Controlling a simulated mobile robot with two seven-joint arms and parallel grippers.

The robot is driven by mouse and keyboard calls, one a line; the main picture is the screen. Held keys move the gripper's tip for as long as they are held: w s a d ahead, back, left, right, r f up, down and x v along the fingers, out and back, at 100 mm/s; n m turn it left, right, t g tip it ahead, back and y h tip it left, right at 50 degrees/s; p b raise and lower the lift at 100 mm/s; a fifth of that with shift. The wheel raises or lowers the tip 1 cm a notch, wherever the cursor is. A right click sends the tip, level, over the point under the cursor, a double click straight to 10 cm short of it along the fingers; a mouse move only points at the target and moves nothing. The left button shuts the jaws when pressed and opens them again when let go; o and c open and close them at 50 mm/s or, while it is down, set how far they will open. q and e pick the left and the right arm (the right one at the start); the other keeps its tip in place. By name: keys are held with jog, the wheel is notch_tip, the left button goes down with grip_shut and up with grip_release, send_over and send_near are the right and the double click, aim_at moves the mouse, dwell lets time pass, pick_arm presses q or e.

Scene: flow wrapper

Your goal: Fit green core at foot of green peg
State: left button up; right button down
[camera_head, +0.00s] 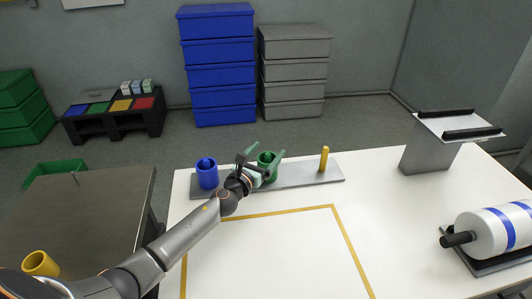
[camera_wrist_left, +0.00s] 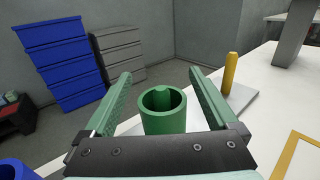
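The green core (camera_head: 267,161) is an upright hollow cylinder around the green peg, whose tip shows inside its bore in the left wrist view (camera_wrist_left: 165,91). It stands on the grey base plate (camera_head: 305,174); its lower edge is partly hidden by my gripper, so I cannot tell exactly how it meets the plate. My left gripper (camera_head: 266,154) has its green fingers open on either side of the core (camera_wrist_left: 163,118), with visible gaps on both sides. My right gripper is not in view.
A blue core (camera_head: 207,177) sits around the blue peg to the left on the plate. The yellow peg (camera_head: 324,160) stands bare at the right. A yellow core (camera_head: 40,264) is on the side table. A white roll (camera_head: 492,232) lies at right. The marked tabletop area is clear.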

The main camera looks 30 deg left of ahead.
pick_arm(q)
jog(key=shift+o, duration=0.3)
jog(key=shift+s, duration=0.1)
jog(key=shift+s, duration=0.25)
jog(key=s, duration=1.2)
jog(key=shift+w, duration=0.1)
